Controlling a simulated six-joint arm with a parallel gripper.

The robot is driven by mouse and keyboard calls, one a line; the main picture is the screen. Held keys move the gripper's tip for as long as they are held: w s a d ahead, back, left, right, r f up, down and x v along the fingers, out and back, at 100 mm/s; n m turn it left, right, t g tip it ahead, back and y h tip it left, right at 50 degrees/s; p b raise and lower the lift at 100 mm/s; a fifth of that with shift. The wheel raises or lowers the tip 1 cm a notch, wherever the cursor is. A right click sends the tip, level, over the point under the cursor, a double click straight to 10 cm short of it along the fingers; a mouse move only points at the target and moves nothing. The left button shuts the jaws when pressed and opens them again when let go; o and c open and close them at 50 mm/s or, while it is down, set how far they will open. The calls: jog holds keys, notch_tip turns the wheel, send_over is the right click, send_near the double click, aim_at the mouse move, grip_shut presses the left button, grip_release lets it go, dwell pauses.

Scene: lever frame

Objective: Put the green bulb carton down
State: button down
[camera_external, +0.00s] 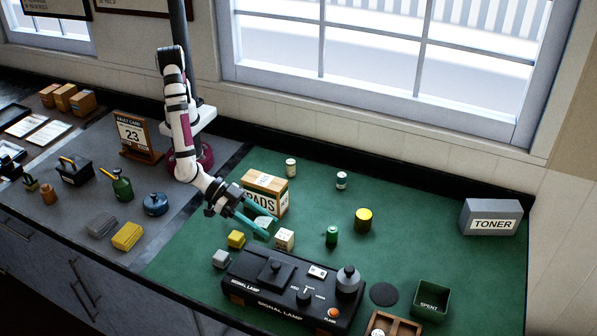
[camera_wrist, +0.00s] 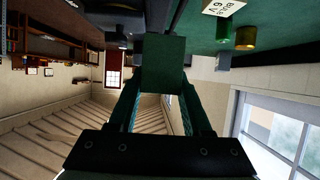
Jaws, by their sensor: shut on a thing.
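The green bulb carton (camera_wrist: 163,62) is a plain dark green box between my two fingertips in the wrist view. My gripper (camera_external: 268,226) is shut on it, with teal fingers reaching right over the green mat, in front of the PADS box. In the external view the carton (camera_external: 264,222) is small and blends with the fingers and mat. Its height above the mat is hard to tell.
A cream carton (camera_external: 284,239) stands just right of the fingertips, and a yellow block (camera_external: 236,239) just left. The PADS box (camera_external: 265,191) is behind, the black signal lamp panel (camera_external: 275,270) in front. A green can (camera_external: 332,236) stands right. The mat's right side has free room.

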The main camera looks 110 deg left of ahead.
jog(key=s+a+n+g+y, duration=0.1)
jog(key=s+a+n+y, duration=0.25)
jog(key=s, duration=0.75)
jog(key=s+a+n+g+y, duration=0.15)
jog(key=s+a, duration=0.35)
jog(key=s, duration=0.5)
jog(key=s+a+n+g+y, duration=0.1)
jog(key=s+a+n+y, duration=0.3)
jog(key=s, duration=0.7)
jog(key=x, duration=0.6)
jog(key=f+x, duration=0.1)
jog(key=x, duration=0.5)
jog(key=shift+s+d+f, duration=0.15)
jog(key=shift+s+d, duration=0.05)
jog(key=shift+w+a+f, duration=0.1)
jog(key=shift+w+f, duration=0.1)
jog(key=shift+f, duration=0.9)
jog(key=shift+w+a+f, duration=0.1)
jog(key=shift+w+f, duration=0.05)
jog(key=shift+f, duration=0.95)
jog(key=shift+f, duration=0.1)
jog(key=shift+c, duration=1.7)
grip_release()
jog(key=shift+d, duration=0.1)
